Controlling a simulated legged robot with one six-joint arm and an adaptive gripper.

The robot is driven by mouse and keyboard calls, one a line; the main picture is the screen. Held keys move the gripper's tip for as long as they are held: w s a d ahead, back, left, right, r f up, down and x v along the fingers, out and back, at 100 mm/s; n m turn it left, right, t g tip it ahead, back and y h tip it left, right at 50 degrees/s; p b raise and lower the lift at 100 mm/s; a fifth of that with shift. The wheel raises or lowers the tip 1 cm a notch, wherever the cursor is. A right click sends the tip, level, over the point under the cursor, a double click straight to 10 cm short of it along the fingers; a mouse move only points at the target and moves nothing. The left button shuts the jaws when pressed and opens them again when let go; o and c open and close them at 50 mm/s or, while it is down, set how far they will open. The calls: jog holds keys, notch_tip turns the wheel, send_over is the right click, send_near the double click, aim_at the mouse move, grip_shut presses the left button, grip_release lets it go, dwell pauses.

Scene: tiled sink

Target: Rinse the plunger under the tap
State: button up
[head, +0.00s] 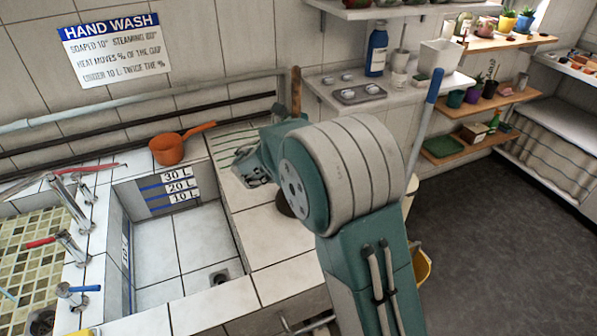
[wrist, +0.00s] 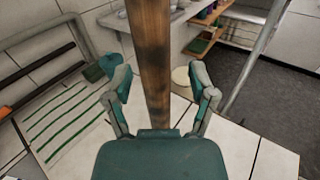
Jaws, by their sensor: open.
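The plunger's brown wooden handle (head: 296,92) rises upright behind my arm in the head view. A dark round part, perhaps its cup (head: 284,205), shows partly beside my arm on the tiled counter. In the wrist view the handle (wrist: 151,60) stands between the two fingers of my gripper (wrist: 162,85). The fingers are open, with a gap on each side of the handle. In the head view my gripper (head: 252,168) is partly hidden by my wrist. Metal taps with a red lever (head: 62,243) and a blue lever (head: 77,292) stand left of the sunken tiled basin (head: 178,249).
An orange pot (head: 168,150) sits on the basin's back ledge. A green-striped surface (head: 226,141) lies beside my gripper. A blue-topped pole (head: 425,115) leans at right, near a shelf (head: 390,99) with bottle and cups. Pipes run along the wall.

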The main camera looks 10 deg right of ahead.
jog(key=shift+a, duration=0.55)
jog(key=shift+c, duration=1.3)
jog(key=c, duration=0.5)
jog(key=shift+d, duration=0.25)
grip_shut()
jog(key=shift+d, duration=0.2)
